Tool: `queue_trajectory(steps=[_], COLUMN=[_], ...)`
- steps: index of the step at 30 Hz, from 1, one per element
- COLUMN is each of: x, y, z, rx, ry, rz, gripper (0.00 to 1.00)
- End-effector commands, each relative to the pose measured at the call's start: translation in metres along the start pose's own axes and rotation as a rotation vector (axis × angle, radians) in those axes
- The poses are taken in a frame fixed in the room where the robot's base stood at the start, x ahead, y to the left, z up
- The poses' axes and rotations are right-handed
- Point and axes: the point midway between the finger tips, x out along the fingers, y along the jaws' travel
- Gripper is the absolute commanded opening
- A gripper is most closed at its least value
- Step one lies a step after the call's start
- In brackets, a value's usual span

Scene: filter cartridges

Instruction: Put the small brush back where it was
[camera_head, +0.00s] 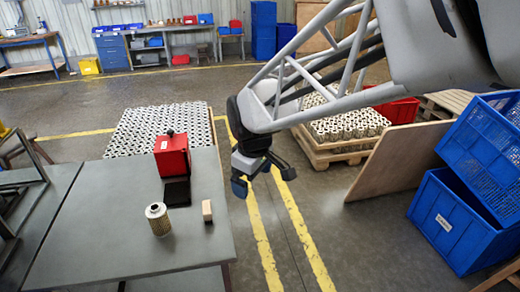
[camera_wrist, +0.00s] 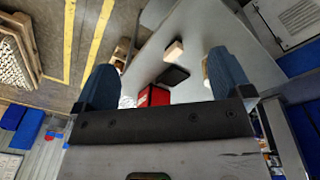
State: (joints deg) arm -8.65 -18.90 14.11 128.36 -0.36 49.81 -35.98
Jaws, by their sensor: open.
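A small block with a pale wooden top and darker sides (camera_head: 207,211), which looks like the small brush, stands on the grey table (camera_head: 105,262) near its right edge. In the wrist view it (camera_wrist: 173,50) shows between the fingers, some way off. My gripper (camera_head: 263,181) is open and empty, in the air to the right of the table, apart from the brush. Both blue-grey fingers also show in the wrist view (camera_wrist: 160,66). Whether the brush has bristles underneath is too small to tell.
A cylindrical filter cartridge (camera_head: 158,221) stands left of the brush. A red box (camera_head: 172,156) and a flat black piece (camera_head: 177,193) are behind them. Massed cartridges (camera_head: 150,128) stand beyond the table. Blue crates (camera_head: 450,220) and a leaning board (camera_head: 398,160) are at right.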

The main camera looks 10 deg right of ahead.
Motion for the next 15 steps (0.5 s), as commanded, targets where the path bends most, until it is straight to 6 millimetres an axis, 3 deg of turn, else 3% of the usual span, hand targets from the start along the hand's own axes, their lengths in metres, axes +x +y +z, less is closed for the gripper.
queue_trajectory(steps=[6, 15], x=[-0.029, -0.051], y=[-0.016, -0.047], z=[0.06, 0.134], rx=[0.252, 0.59], ry=[0.03, 0.074], rz=[0.027, 0.055], gripper=[0.97, 0.97])
